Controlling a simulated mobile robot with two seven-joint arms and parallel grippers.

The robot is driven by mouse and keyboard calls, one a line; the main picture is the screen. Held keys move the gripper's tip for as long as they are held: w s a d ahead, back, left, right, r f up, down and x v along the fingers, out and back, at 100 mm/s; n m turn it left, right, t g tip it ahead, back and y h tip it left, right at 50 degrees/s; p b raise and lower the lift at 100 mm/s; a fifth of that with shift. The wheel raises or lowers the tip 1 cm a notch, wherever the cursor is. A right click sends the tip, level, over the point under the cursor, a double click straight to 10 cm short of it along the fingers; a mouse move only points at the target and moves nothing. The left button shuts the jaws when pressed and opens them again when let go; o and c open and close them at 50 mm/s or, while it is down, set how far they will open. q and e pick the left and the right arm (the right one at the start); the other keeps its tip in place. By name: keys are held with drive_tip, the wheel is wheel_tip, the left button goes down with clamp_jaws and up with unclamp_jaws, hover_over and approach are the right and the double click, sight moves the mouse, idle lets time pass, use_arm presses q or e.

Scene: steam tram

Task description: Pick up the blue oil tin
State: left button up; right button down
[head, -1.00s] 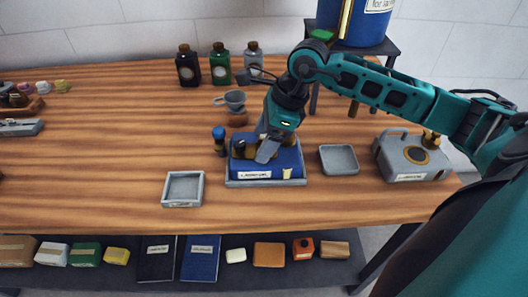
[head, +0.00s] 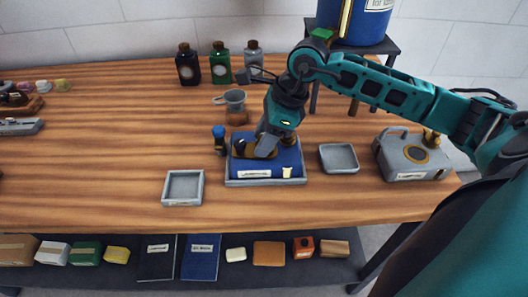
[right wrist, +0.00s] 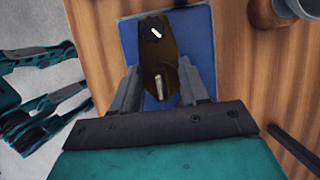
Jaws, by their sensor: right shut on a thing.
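The blue oil tin (head: 222,168) lies in a shallow grey tray (head: 266,183) near the front of the bench, with a pale label on its near side. A brown part with a black cap at one end lies across its top. My right gripper (head: 266,146) comes down from above and is shut across this brown part. In the right wrist view the fingers (right wrist: 160,85) stand on either side of it, over the blue surface (right wrist: 196,40). I cannot tell whether the tin is clear of the tray. My left gripper is not in the head view.
A small empty grey tray (head: 183,187) stands to the left and another dish (head: 338,157) to the right. A grey can (head: 412,158) is farther right. A blue-capped bottle (head: 219,141) and a grey mug (head: 233,99) stand close by. Several bottles are behind.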

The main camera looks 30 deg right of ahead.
drive_tip(key=shift+r, duration=0.25)
idle(0.4)
wheel_tip(320, 180, up, 20)
drive_tip(key=shift+f, duration=0.2)
idle(0.3)
